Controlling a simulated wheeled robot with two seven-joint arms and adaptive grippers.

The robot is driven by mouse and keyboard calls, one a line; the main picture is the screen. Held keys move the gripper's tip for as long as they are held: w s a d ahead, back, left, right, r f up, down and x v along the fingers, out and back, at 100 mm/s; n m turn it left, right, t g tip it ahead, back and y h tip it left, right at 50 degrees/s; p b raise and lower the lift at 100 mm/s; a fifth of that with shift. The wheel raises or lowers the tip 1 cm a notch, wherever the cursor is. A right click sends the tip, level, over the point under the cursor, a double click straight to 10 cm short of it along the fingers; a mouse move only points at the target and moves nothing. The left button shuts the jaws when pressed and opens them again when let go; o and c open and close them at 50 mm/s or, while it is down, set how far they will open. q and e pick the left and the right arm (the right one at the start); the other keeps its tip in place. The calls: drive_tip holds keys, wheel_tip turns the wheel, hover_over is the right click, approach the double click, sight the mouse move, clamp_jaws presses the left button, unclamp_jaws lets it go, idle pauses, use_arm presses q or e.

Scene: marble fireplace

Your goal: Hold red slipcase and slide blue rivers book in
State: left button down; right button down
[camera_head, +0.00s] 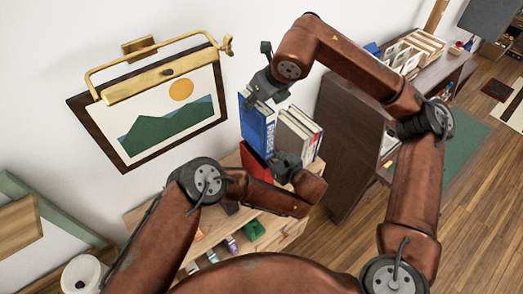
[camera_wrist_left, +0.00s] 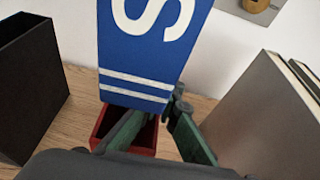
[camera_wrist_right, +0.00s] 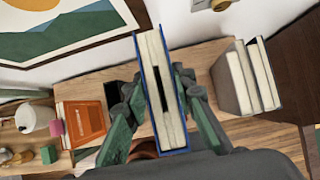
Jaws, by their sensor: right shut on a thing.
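The blue book (camera_head: 257,125) stands upright in the head view, with white lettering on its spine. My right gripper (camera_head: 266,86) is shut on its upper part; the right wrist view shows the book (camera_wrist_right: 152,60) between the two fingers. In the left wrist view the book's lower end (camera_wrist_left: 135,88), with white stripes, is just above or at the mouth of the red slipcase (camera_wrist_left: 104,120). I cannot tell whether it has entered. The slipcase (camera_head: 254,164) stands on the wooden shelf. My left gripper (camera_wrist_left: 158,125) is at the slipcase, fingers apart; its near wall is partly hidden by them.
Pale and grey books (camera_head: 297,133) stand close on the right. A black box-like object (camera_wrist_left: 30,85) stands to the left in the left wrist view. An orange item (camera_wrist_right: 84,122) lies on the wooden top (camera_wrist_right: 200,57). A framed picture (camera_head: 160,112) hangs behind.

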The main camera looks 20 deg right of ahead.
drive_tip(key=shift+r, duration=0.1)
use_arm(q)
drive_tip(key=c, duration=2.1)
unclamp_jaws()
drive_tip(key=shift+s, duration=0.1)
drive_tip(key=v, duration=1.2)
